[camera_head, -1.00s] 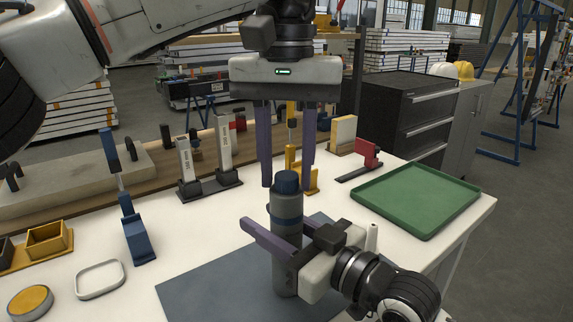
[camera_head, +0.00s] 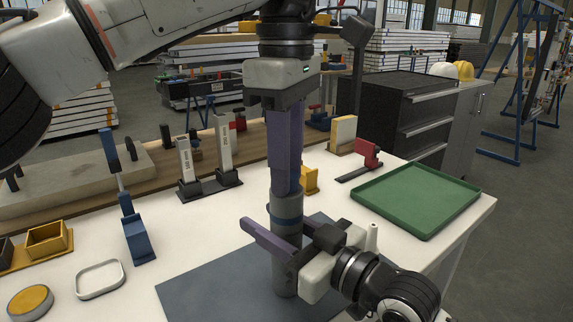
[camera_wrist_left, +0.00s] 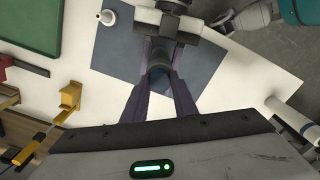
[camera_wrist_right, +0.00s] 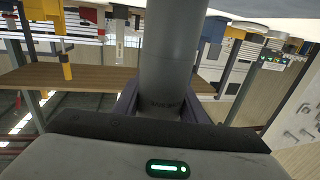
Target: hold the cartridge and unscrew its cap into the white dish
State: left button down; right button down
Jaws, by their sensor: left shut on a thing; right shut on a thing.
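The grey cartridge (camera_head: 286,228) stands upright over the dark mat, with a blue band near its top. My right gripper (camera_head: 275,247) is shut around its body from the right; the cartridge also fills the middle of the right wrist view (camera_wrist_right: 172,60). My left gripper (camera_head: 286,190) points straight down and is shut at the cartridge's top. Its purple fingers hide the dark blue cap in the head view. In the left wrist view the fingers close on the cartridge's top end (camera_wrist_left: 159,72). The white dish (camera_head: 99,279) lies at the left, empty.
A green tray (camera_head: 416,198) is at the right. A blue clamp-like tool (camera_head: 138,235), a yellow bin (camera_head: 47,240) and a round yellow-topped tin (camera_head: 31,303) stand at the left. Two upright grey holders (camera_head: 207,165) stand behind. The dark mat (camera_head: 215,285) is mostly clear.

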pick_arm(q)
jog(key=n, duration=0.6)
jog(key=shift+n, duration=0.4)
jog(key=n, duration=1.2)
jog(key=shift+n, duration=0.4)
jog(key=n, duration=1)
jog(key=shift+n, duration=0.3)
jog(key=n, duration=0.4)
jog(key=shift+r, duration=0.1)
jog(key=n, duration=0.4)
jog(key=shift+n, duration=0.4)
